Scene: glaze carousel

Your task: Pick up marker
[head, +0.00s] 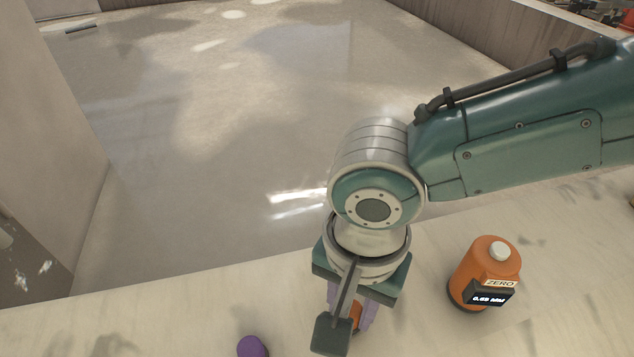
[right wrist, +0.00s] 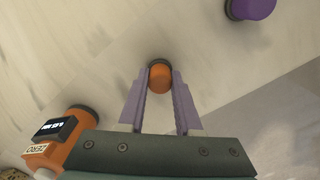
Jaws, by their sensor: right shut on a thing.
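My right gripper (head: 362,318) comes down over the pale tabletop, seen in the head view, with its purple fingers pointing down. Its fingers are closed on a small orange cylindrical marker (head: 356,314), mostly hidden behind the gripper there. In the right wrist view the orange marker (right wrist: 160,77) sits between the fingertips, with a dark rim around its far end. I cannot tell whether it touches the tabletop. A purple marker-like piece (head: 252,347) stands left of the gripper; it also shows in the right wrist view (right wrist: 252,8). My left gripper is not in view.
An orange gauge (head: 484,273) with a white knob, a ZERO label and a small lit display stands right of the gripper. The pale tabletop (head: 150,315) is otherwise mostly clear. Its far edge drops to a grey floor (head: 200,150).

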